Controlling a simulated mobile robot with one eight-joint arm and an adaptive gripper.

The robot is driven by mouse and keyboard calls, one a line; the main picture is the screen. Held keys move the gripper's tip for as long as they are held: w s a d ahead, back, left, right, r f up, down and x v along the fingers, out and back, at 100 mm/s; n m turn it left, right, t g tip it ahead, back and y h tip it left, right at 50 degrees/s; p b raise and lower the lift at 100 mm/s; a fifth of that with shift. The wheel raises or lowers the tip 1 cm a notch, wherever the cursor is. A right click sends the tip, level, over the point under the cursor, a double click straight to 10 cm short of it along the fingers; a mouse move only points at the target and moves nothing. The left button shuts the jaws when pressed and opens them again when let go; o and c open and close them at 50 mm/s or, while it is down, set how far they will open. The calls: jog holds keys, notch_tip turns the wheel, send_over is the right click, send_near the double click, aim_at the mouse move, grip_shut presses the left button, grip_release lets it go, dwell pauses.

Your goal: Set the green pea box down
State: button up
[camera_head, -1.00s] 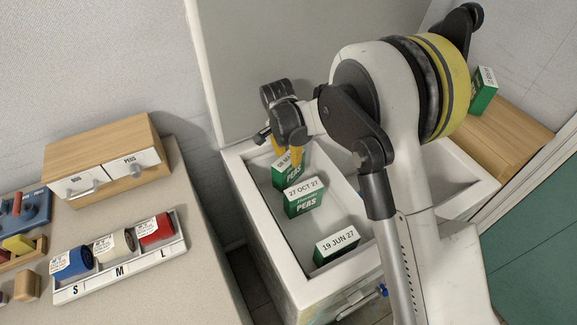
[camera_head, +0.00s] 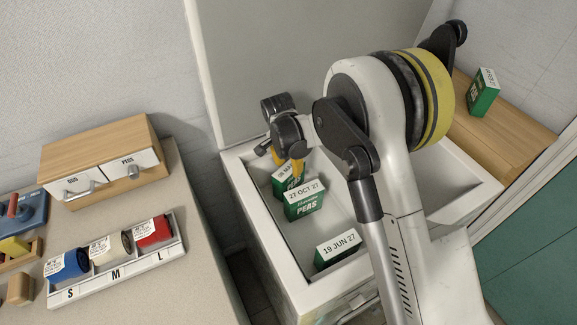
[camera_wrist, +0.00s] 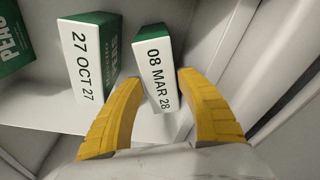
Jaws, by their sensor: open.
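A green pea box with a white top dated 08 MAR 28 (camera_wrist: 160,72) stands in the white basin (camera_head: 282,262), in its back-left part. In the head view this box (camera_head: 281,187) is partly hidden by my gripper (camera_head: 287,168) and the box in front. My gripper is open. In the wrist view its yellow fingertips (camera_wrist: 158,82) are on either side of the near end of the box, with the right tip very close to it. I cannot tell whether they touch it.
A pea box dated 27 OCT 27 (camera_head: 304,204) stands close beside it, and one dated 19 JUN 27 (camera_head: 337,250) is nearer the front. Another green box (camera_head: 483,94) stands on the wooden surface at right (camera_head: 507,135). Basin walls are close around.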

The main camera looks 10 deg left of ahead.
notch_tip(320, 180, up, 12)
jog(key=s+p, duration=0.1)
jog(key=p, duration=0.3)
jog(key=shift+s+a, duration=0.3)
jog(key=shift+a, duration=0.15)
jog(key=shift+r, duration=0.1)
jog(key=s+d+r+n+t+y, duration=0.1)
jog(key=s+d+r+n+t, duration=0.35)
jog(key=d+r, duration=1.15)
jog(key=s+d+r+n+t, duration=0.1)
jog(key=s+d, duration=1.3)
jog(key=s, duration=0.4)
jog(key=shift+s+d, duration=0.2)
jog(key=shift+d, duration=0.1)
jog(key=shift+n, duration=0.25)
